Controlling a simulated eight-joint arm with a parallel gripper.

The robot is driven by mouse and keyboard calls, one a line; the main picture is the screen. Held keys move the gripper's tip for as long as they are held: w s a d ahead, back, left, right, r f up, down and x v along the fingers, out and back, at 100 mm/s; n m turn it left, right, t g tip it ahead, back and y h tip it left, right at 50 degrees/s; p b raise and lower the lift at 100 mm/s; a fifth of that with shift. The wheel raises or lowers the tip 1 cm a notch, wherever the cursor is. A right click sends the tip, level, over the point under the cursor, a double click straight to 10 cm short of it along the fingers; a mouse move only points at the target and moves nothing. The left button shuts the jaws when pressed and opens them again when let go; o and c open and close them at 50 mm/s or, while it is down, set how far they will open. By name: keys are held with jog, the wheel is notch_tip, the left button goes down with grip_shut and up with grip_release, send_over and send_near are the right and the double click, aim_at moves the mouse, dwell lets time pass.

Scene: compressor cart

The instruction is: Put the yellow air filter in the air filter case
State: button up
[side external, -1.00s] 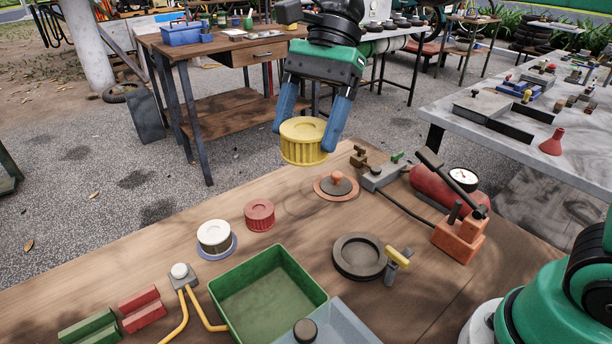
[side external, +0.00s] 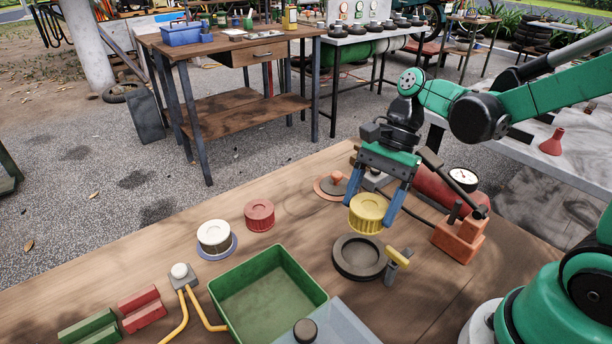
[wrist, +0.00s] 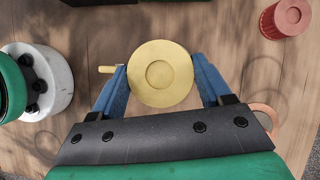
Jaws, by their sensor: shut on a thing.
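The yellow air filter (side external: 368,213) is a ribbed round drum, held upright between the blue fingers of my gripper (side external: 378,205). In the wrist view the filter (wrist: 160,73) sits between both fingertips, with its round top facing the camera. The air filter case appears to be the dark round open dish (side external: 343,270) on the wooden bench. In the side view the filter is above the dish, near its back edge in the picture, and apart from it. In the wrist view the dish is hidden beneath the filter.
A yellow-handled clamp (side external: 397,262) stands right beside the dish. An orange-red pump with a gauge (side external: 459,238) is to the right. A red filter (side external: 259,215), a white filter (side external: 213,236) and a green tray (side external: 266,293) lie to the left. Bare wood lies between.

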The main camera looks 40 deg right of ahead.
jog(key=shift+f, duration=3.95)
jog(key=shift+f, duration=0.15)
jog(key=o, duration=1.3)
jog(key=shift+o, duration=0.2)
notch_tip(320, 180, up, 12)
jog(key=d+n+t+h, duration=0.2)
jog(key=n+t+h, duration=0.3)
jog(key=n, duration=1)
jog(key=t, duration=0.3)
jog(key=shift+w+d+n+h, duration=0.2)
jog(key=shift+w+n+h, duration=0.1)
jog(key=shift+n+h, duration=0.1)
